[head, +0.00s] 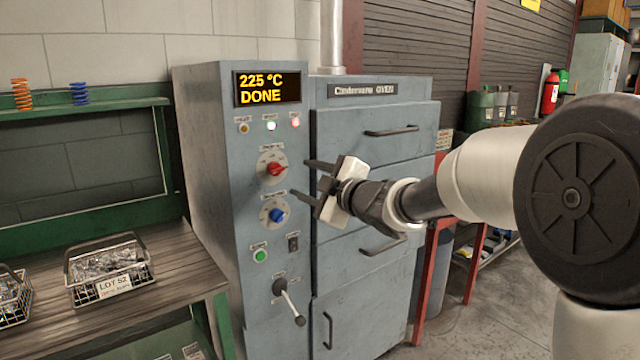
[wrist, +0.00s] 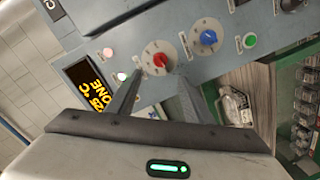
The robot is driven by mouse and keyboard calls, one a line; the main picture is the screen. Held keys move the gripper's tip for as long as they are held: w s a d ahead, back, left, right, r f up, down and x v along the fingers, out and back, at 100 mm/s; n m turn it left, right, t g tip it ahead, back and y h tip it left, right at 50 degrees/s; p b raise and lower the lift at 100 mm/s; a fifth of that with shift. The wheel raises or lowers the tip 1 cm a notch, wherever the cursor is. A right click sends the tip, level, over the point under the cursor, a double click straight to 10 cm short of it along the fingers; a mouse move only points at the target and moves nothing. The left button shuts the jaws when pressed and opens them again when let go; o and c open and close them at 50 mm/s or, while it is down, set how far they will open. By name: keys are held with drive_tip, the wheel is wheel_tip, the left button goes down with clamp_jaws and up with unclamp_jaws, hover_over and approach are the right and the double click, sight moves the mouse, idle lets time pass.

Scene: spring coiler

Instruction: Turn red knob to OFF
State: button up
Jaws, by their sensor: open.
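The red knob (head: 277,169) sits on a round pale dial on the grey oven's control panel, above the blue knob (head: 277,215). In the wrist view the red knob (wrist: 160,60) shows just beyond the fingertips, and the blue knob (wrist: 208,38) is to its right. My gripper (head: 306,181) is open and empty, to the right of the red knob in the head view, with its fingers pointing at the panel. The fingers appear apart from the knob. The dial's markings are too small to read.
The oven display (head: 267,88) reads 225 °C DONE. A green button (head: 260,256) and a lever (head: 289,300) are lower on the panel. Oven drawer handles (head: 391,131) stick out to the right. A wire basket (head: 108,272) stands on the bench at left.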

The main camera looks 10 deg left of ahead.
drive_tip(key=v, duration=0.5)
drive_tip(key=shift+s+d, duration=0.1)
drive_tip(key=s+d+m+t+h, duration=0.1)
drive_tip(key=s+d+m+h, duration=0.2)
drive_tip(key=d+m+h, duration=0.55)
drive_tip(key=s+d+m+t+h, duration=0.1)
drive_tip(key=s+d+m+h, duration=0.2)
drive_tip(key=d, duration=1.1)
drive_tip(key=s+d+f+m+g+h, duration=0.1)
drive_tip(key=s+d+f+m+g, duration=0.2)
drive_tip(key=s, duration=0.5)
drive_tip(key=s+d+f+m+g, duration=0.25)
drive_tip(key=s+f, duration=0.25)
drive_tip(key=s, duration=0.3)
drive_tip(key=s+d+f+m+g+h, duration=0.1)
drive_tip(key=s+d+f+m+g, duration=0.2)
drive_tip(key=s, duration=0.6)
wheel_tip(320, 180, up, 21)
drive_tip(key=m+p, duration=0.1)
drive_tip(key=p, duration=2.1)
drive_tip(key=shift+s+a+r+t+y+p, duration=0.2)
drive_tip(key=shift+s+a+t+y+p, duration=0.15)
drive_tip(key=shift+s+t, duration=0.1)
